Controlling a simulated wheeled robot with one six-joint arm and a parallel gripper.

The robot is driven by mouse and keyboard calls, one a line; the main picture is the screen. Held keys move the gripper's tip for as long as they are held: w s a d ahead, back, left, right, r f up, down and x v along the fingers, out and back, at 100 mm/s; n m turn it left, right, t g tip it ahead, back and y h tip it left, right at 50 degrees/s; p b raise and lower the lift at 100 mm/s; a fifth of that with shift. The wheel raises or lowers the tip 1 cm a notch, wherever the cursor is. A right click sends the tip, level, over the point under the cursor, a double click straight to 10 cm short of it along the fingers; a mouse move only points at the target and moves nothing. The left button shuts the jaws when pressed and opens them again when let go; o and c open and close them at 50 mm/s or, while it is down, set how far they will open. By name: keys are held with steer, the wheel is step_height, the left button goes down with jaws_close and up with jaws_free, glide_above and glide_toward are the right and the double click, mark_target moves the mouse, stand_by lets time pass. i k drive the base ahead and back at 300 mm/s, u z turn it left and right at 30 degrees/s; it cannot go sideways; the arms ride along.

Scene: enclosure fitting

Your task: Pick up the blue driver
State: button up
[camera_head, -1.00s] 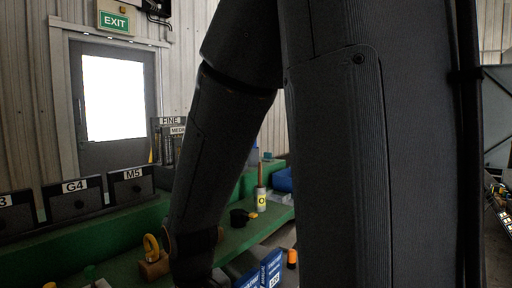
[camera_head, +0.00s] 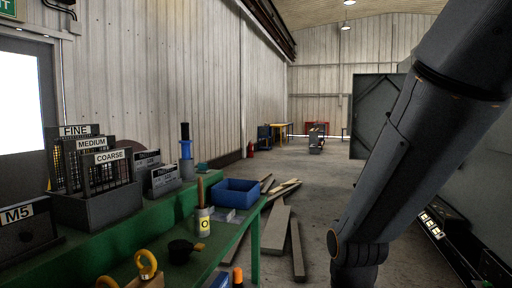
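A blue and black upright tool (camera_head: 186,150) stands toward the far end of the green bench. It looks like the blue driver, but it is too small to be sure. My arm comes down the right side of the picture, well to the right of this tool. Its lower end runs out at the bottom edge, so my gripper is not in view.
The green bench (camera_head: 222,250) holds a blue bin (camera_head: 236,192), a white container marked O (camera_head: 203,220), a black cup (camera_head: 181,251), yellow rings (camera_head: 147,264) and racks labelled FINE, MEDIUM and COARSE (camera_head: 98,208). Boards (camera_head: 275,232) lie on the floor right of it.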

mark_target(186, 149)
steer(key=z, duration=0.5)
steer(key=i, duration=2.6)
steer(key=u, duration=0.45)
